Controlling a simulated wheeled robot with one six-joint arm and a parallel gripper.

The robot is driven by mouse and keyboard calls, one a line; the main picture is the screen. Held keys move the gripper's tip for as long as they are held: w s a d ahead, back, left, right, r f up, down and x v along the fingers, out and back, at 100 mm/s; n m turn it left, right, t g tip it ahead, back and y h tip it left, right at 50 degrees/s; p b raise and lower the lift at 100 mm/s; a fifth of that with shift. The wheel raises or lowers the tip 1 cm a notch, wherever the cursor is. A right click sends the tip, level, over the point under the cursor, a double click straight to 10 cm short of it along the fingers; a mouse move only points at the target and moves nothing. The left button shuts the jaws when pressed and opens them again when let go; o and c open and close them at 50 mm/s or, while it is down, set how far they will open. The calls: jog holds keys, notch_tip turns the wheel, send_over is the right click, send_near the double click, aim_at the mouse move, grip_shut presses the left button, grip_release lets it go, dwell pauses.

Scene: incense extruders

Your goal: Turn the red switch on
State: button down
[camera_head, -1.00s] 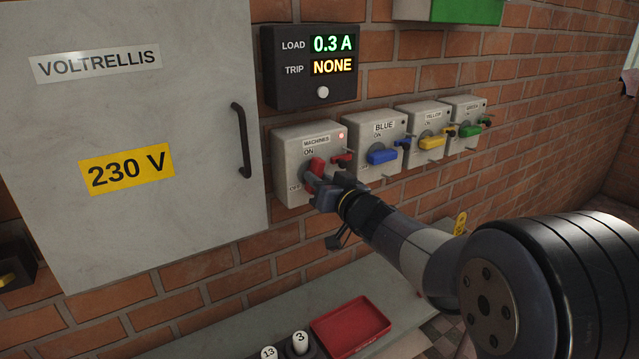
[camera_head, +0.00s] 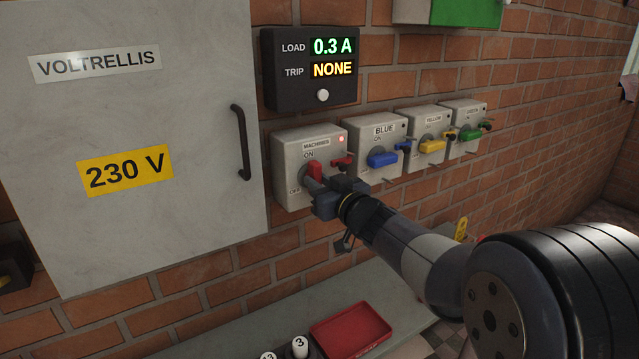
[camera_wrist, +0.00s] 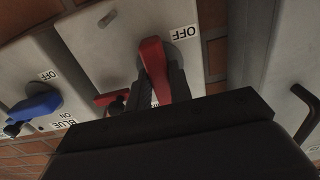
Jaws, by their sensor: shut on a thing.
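The red switch handle (camera_head: 315,170) is on the front of the grey MACHINES box (camera_head: 290,160), which has ON above it and OFF at lower left. The handle stands close to upright in the head view. My gripper (camera_head: 319,184) is shut on it from the front. In the wrist view, the red handle (camera_wrist: 153,60) lies between my two dark fingers (camera_wrist: 161,90), with the OFF label (camera_wrist: 183,33) beside it. The ON label is hidden there by my gripper. A small red lamp (camera_head: 341,139) glows at the box's upper right.
Boxes with a blue handle (camera_head: 382,159), a yellow handle (camera_head: 432,146) and a green handle (camera_head: 470,135) stand close to the right. A display (camera_head: 310,67) above reads 0.3 A and NONE. A grey cabinet (camera_head: 130,220) with a black pull (camera_head: 241,142) is at left. A red tray (camera_head: 350,333) lies below.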

jog(key=c, duration=1.3)
grip_release()
jog(key=v, duration=1.1)
jog(key=shift+w+b, duration=0.1)
jog(key=shift+b, duration=0.3)
jog(key=x, duration=1.1)
jog(key=shift+p, duration=0.4)
